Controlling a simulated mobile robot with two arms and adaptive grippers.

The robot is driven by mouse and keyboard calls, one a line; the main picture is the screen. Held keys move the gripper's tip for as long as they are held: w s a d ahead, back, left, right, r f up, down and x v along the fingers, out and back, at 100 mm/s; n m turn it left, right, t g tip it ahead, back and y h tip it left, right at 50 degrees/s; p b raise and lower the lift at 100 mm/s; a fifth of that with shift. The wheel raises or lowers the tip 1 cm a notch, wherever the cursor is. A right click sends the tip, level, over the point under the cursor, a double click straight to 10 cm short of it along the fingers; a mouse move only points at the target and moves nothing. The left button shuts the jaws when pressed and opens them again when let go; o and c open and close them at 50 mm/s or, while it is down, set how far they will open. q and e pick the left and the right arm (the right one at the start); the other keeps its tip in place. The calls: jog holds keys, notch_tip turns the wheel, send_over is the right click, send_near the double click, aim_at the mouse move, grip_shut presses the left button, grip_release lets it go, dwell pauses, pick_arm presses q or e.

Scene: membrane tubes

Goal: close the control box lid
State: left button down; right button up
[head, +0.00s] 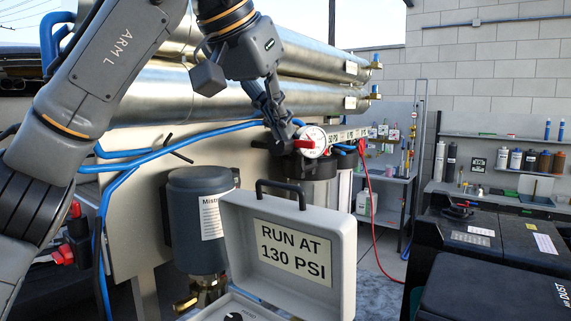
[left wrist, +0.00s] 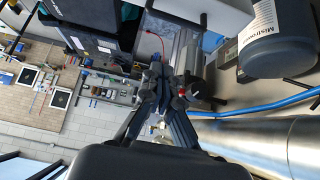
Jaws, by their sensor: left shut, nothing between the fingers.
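The control box is at the bottom centre of the head view. Its grey lid (head: 237,225) stands open and upright, with a dark handle (head: 280,183) on top and a "RUN AT 130 PSI" label inside. The base (head: 220,308) with a black knob is cut off by the lower edge. My left gripper (head: 292,140) is shut and empty, above and behind the lid in the picture, beside a pressure gauge. In the left wrist view its fingers (left wrist: 172,82) are together. My right gripper is out of view.
A dark cylinder (head: 190,225) stands left of the lid. The round gauge (head: 316,142) with a red handle is beside my left gripper. Large metal tubes (head: 200,90) and blue hoses run behind. Black equipment (head: 470,240) stands at the right. A red cable hangs behind the lid.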

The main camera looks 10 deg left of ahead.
aim_at(285, 205)
pick_arm(q)
jog(key=f, duration=0.2)
jog(key=w+f+p, duration=0.1)
jog(key=f, duration=0.1)
jog(key=f+p, duration=0.1)
jog(key=f, duration=0.1)
jog(key=shift+w+d+f, duration=0.25)
jog(key=shift+w+d, duration=0.05)
jog(key=shift+w, duration=0.05)
jog(key=shift+s+a, duration=0.15)
jog(key=shift+s, duration=0.2)
jog(key=shift+s+f, duration=0.1)
jog(key=shift+s, duration=0.05)
jog(key=shift+w+f, duration=0.1)
jog(key=shift+w, duration=0.1)
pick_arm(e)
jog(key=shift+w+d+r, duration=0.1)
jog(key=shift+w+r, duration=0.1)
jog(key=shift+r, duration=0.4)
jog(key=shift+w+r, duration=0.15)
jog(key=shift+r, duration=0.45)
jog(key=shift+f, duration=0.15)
